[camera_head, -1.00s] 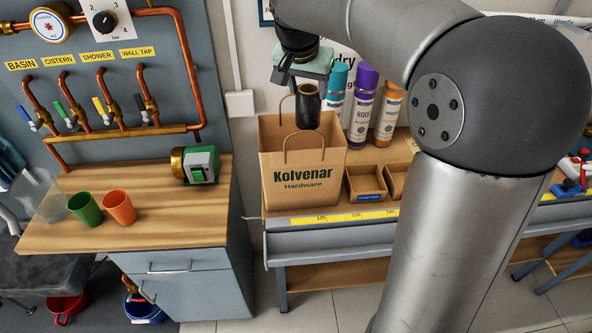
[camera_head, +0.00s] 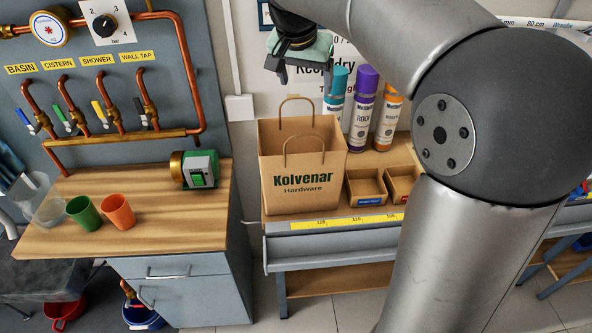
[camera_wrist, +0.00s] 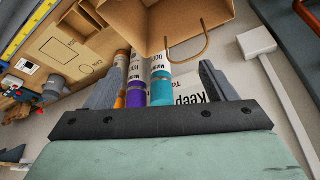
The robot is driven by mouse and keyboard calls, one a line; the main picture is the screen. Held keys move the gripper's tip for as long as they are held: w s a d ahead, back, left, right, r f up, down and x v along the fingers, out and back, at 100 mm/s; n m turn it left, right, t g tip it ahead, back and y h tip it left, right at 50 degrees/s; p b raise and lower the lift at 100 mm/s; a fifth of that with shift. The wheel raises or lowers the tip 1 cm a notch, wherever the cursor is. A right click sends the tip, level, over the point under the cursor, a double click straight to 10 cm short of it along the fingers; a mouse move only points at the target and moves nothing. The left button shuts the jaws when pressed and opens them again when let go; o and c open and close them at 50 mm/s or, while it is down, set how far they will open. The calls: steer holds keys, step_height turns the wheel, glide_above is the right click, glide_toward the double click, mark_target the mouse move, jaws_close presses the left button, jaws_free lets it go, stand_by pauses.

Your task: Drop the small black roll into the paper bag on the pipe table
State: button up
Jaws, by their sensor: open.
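The brown Kolvenar paper bag (camera_head: 302,192) stands upright and open on the pipe table (camera_head: 340,242), its two handles up. In the wrist view the bag (camera_wrist: 130,22) is at the top, seen partly. My gripper (camera_head: 300,74) is above the bag and clear of its handles. In the wrist view my gripper's fingers (camera_wrist: 160,80) are spread wide with nothing between them. The small black roll is not visible in either current view. The bottom of the bag is hidden by its walls.
Teal, purple (camera_head: 362,108) and orange cans stand behind and right of the bag. Small open cardboard boxes (camera_head: 366,187) are to its right. On the left wooden counter (camera_head: 150,232) are a green cup (camera_head: 84,213), an orange cup (camera_head: 119,211) and a brass-and-green device (camera_head: 196,168).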

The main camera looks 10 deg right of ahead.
steer(key=v, duration=1.3)
steer(key=shift+r, duration=0.15)
steer(key=s+d+f+n+g+y, duration=0.1)
steer(key=s+d+f+n, duration=0.1)
steer(key=s+f, duration=1)
steer(key=s+d+f+n+g+y, duration=0.1)
steer(key=s+f+n, duration=0.3)
steer(key=s+f, duration=0.8)
step_height(320, 180, down, 8)
steer(key=shift+d+r+g, duration=0.2)
steer(key=shift+d+g, duration=0.25)
steer(key=shift+g, duration=0.15)
